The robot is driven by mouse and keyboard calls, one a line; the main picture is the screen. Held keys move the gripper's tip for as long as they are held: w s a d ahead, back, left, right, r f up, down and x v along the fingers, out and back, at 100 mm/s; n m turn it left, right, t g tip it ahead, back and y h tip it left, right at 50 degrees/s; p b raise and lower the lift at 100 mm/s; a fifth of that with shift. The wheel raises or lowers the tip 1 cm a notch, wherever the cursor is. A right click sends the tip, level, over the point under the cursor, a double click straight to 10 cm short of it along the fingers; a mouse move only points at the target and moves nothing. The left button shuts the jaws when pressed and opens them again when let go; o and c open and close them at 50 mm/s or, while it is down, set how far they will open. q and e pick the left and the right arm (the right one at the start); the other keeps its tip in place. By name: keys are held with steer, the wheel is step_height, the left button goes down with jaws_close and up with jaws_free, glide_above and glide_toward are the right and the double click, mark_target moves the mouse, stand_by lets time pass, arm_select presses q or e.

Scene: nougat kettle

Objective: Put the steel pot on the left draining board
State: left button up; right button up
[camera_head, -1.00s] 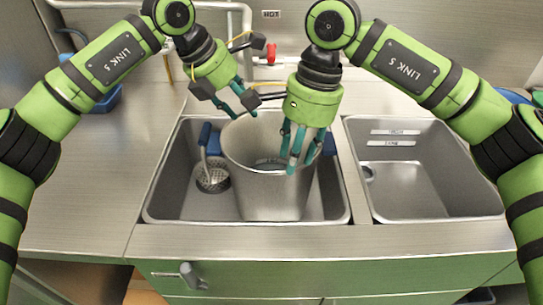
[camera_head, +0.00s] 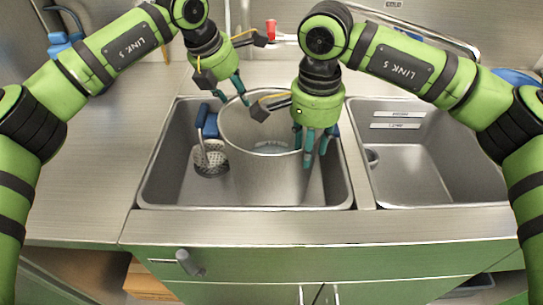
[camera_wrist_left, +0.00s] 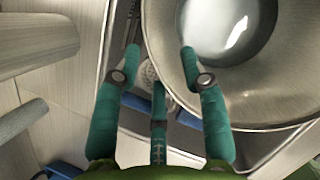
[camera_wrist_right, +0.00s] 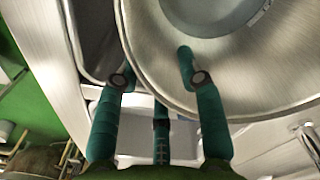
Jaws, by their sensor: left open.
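The steel pot (camera_head: 262,185) stands upright in the left sink basin, its wide mouth open at the top. My left gripper (camera_head: 240,92) is open at the pot's back-left rim. In the left wrist view (camera_wrist_left: 160,65), one finger overlaps the pot (camera_wrist_left: 262,92) and the others show outside the rim. My right gripper (camera_head: 316,150) is open at the pot's right rim. In the right wrist view (camera_wrist_right: 152,68), one finger overlaps the pot (camera_wrist_right: 262,92) and two show beside it. The left draining board (camera_head: 90,170) is bare steel left of the sink.
Blue grips (camera_head: 206,122) show on both sides of the pot; their attachment is unclear. A perforated strainer (camera_head: 211,160) lies left of the pot. The right basin (camera_head: 415,175) looks empty. A tap pipe (camera_head: 440,35) runs behind. Blue objects (camera_head: 62,42) stand at the back left.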

arm_select(q)
steer(key=shift+x, duration=1)
arm_select(e)
steer(key=shift+f, duration=0.95)
arm_select(q)
jaws_close()
arm_select(e)
jaws_close()
arm_select(q)
steer(key=shift+w+d+r, duration=0.1)
steer(key=shift+r, duration=0.15)
arm_select(e)
steer(key=shift+w+r, duration=0.15)
